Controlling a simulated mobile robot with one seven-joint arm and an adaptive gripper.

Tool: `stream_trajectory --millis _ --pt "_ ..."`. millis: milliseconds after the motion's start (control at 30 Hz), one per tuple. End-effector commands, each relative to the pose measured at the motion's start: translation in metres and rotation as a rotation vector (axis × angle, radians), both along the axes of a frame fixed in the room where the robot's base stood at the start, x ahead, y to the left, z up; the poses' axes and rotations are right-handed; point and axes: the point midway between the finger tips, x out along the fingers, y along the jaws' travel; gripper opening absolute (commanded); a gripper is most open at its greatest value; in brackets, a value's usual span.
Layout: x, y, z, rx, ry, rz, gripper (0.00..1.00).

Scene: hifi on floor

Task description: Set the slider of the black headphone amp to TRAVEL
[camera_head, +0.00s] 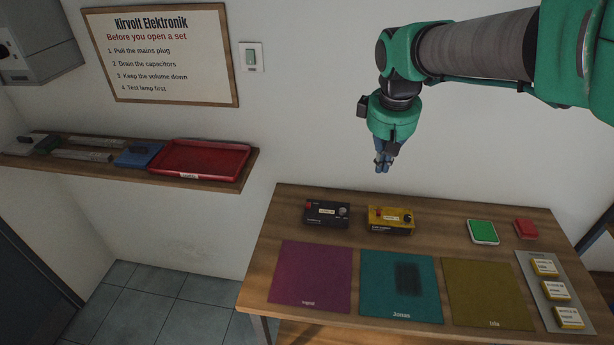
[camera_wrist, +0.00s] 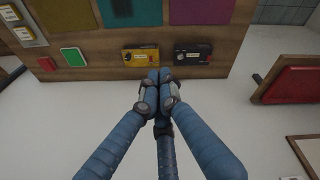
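The black headphone amp (camera_head: 327,214) stands at the back left of the wooden table. It has a pale label, a red part at its left and a round silvery knob at its right. I cannot make out its slider or the setting. In the wrist view the black amp (camera_wrist: 193,53) lies just right of my fingertips. My gripper (camera_head: 382,165) hangs above the back of the table, pointing down, apart from everything. In the wrist view my gripper's blue fingers (camera_wrist: 160,76) meet at the tips, shut and empty.
A yellow box (camera_head: 390,220) stands right of the black amp. Purple (camera_head: 310,278), teal (camera_head: 388,276) and olive (camera_head: 487,290) mats lie in front. A green item (camera_head: 482,232), a red item (camera_head: 526,229) and a grey tray (camera_head: 535,275) with yellow blocks are at right. A wall shelf holds a red tray (camera_head: 200,158).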

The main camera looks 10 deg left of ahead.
Motion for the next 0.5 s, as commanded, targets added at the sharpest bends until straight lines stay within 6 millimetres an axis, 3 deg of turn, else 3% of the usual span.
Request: stream_trajectory --millis 500 --pt "0.075 0.064 -0.028 -0.072 0.075 0.193 0.0"
